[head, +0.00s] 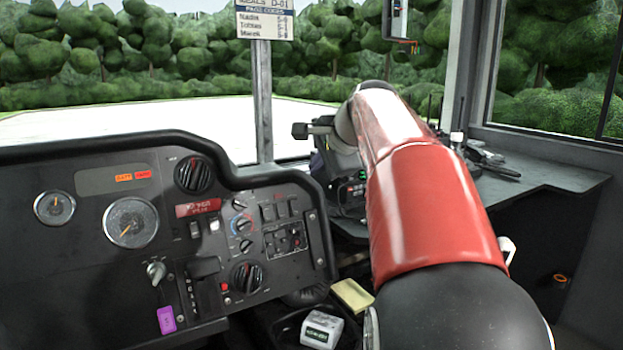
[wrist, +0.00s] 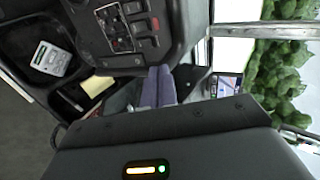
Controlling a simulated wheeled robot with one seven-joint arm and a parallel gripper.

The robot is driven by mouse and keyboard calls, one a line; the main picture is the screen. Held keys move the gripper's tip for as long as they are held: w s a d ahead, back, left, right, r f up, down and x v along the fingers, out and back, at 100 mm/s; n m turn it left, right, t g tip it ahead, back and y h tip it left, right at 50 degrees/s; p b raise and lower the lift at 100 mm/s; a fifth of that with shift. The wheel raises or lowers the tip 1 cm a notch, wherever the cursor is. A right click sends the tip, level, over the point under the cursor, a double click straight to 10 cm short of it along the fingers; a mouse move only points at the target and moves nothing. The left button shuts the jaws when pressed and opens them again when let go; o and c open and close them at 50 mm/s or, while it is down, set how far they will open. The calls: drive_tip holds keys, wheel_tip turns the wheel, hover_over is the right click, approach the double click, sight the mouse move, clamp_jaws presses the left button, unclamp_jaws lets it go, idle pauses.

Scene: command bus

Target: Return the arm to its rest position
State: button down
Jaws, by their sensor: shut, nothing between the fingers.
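My arm (head: 425,185), red with dark joints, reaches from the lower right of the head view forward and up, over the right part of the dashboard. My gripper (head: 322,168) is at its far end, partly hidden behind the wrist, left of the arm. In the wrist view its two purple-grey fingers (wrist: 158,88) lie together, shut, with nothing seen between them. They point toward the edge of the control panel.
The black dashboard (head: 80,240) with gauges and knobs fills the left. A dark side shelf (head: 545,178) holds equipment at right. A yellow block (head: 352,297) and a small white device (head: 321,330) sit low in the middle. A window post (head: 262,100) stands behind.

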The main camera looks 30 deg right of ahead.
drive_tip(key=shift+s+r, duration=0.35)
drive_tip(key=shift+r, duration=0.1)
drive_tip(key=s+a+f+n+g, duration=0.2)
drive_tip(key=s+a+f+n, duration=0.6)
drive_tip(key=s+a+f, duration=0.3)
drive_tip(key=s+a+f+n+g, duration=0.1)
drive_tip(key=s+a+f+n, duration=0.2)
drive_tip(key=s+f, duration=0.4)
drive_tip(key=s+a+f+n+g, duration=0.1)
drive_tip(key=s+a+f+n, duration=0.3)
drive_tip(key=s+f+n, duration=0.2)
drive_tip(key=shift+s+f+n, duration=0.3)
drive_tip(key=shift+s+f, duration=0.6)
drive_tip(key=shift+s, duration=0.1)
